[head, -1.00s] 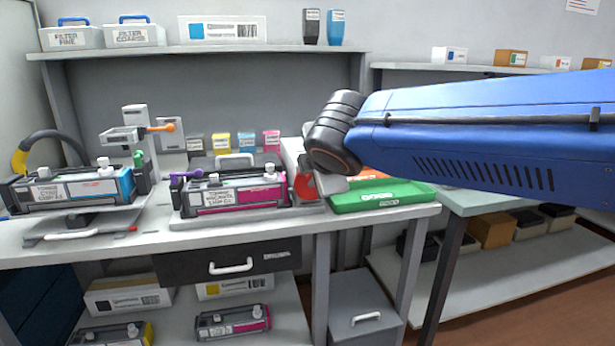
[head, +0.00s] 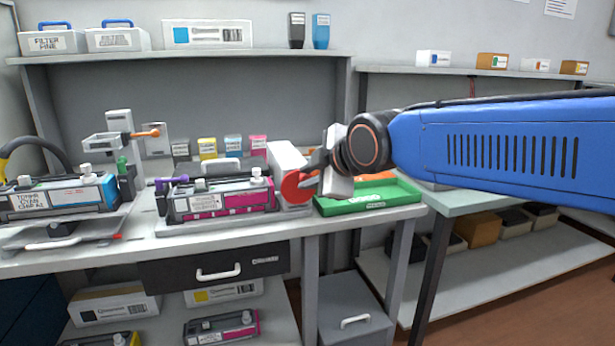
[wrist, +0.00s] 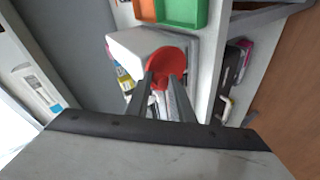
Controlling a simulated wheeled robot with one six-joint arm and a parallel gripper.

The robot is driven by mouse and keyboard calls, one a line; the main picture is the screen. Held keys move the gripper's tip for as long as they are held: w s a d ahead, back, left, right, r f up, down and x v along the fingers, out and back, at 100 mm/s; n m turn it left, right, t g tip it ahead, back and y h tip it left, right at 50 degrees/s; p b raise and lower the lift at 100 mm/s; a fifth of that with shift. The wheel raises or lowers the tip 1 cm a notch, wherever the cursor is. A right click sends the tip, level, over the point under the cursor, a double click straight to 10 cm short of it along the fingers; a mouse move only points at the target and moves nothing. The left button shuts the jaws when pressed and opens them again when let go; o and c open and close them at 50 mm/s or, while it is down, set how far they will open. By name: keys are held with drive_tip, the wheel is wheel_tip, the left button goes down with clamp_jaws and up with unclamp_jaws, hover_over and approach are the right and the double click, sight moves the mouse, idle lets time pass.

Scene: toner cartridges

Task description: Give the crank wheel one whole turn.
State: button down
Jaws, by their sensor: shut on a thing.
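The red crank wheel (head: 298,187) is on the right side of a white and grey machine body (head: 288,163), beside the magenta toner cartridge (head: 222,199) on the bench. My gripper (head: 314,176) reaches it from the right. In the wrist view the red wheel (wrist: 168,62) lies between and beyond the fingers of my gripper (wrist: 162,84), which are shut on part of it. The exact spot of the grip, perhaps a handle, is hidden by the fingers.
A green tray (head: 370,197) lies right of the wheel, under my arm. A cyan toner cartridge (head: 62,196) stands at the left. A drawer with a white handle (head: 218,273) is below the bench top. A shelf (head: 180,53) runs above.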

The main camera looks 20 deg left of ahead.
drive_tip(key=shift+f, duration=0.3)
drive_tip(key=c, duration=1.6)
unclamp_jaws()
drive_tip(key=shift+r, duration=0.1)
drive_tip(key=shift+s+d+r, duration=0.25)
drive_tip(key=shift+d+r, duration=0.05)
drive_tip(key=shift+r, duration=0.05)
drive_tip(key=v, duration=1.6)
drive_tip(key=shift+d, duration=0.2)
drive_tip(key=shift+d, duration=0.1)
